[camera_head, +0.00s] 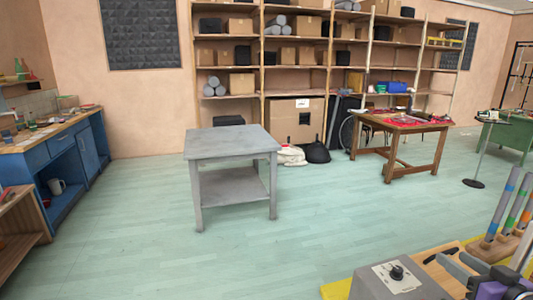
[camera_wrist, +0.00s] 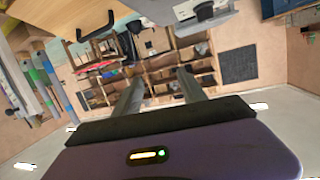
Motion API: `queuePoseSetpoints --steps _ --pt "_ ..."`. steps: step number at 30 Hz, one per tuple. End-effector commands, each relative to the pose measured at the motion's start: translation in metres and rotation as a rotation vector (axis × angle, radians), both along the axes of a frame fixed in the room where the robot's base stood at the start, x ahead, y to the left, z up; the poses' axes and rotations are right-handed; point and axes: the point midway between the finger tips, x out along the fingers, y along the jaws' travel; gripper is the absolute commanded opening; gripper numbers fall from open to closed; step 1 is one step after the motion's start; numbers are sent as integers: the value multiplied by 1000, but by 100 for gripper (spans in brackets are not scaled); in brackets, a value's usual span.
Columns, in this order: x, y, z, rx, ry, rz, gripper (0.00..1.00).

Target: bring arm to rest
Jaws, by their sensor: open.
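My gripper (camera_head: 451,257) is low at the right of the head view, with its purple body at the bottom edge. Its two grey fingers point left over a wooden board near a grey box. In the wrist view my gripper (camera_wrist: 159,78) shows two fingers standing well apart, with nothing held between them. The wrist picture is upside down, with the room's shelves beyond the fingers.
A grey box with a black knob (camera_head: 372,287) stands close left of the gripper. Colour-banded tubes (camera_head: 500,205) stand upright to its right. A grey table (camera_head: 232,143) stands mid-floor. A wooden table (camera_head: 400,124) is farther back. Open floor (camera_head: 330,215) lies between.

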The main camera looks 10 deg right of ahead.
Motion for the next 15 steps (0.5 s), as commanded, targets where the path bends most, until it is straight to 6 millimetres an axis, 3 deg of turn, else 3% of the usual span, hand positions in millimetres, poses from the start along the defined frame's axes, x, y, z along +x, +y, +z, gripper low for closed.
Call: queuePoseSetpoints --steps 7,15 --pt "-30 23 -29 39 -103 -226 49" --pt "-84 96 -57 24 -181 -315 49"
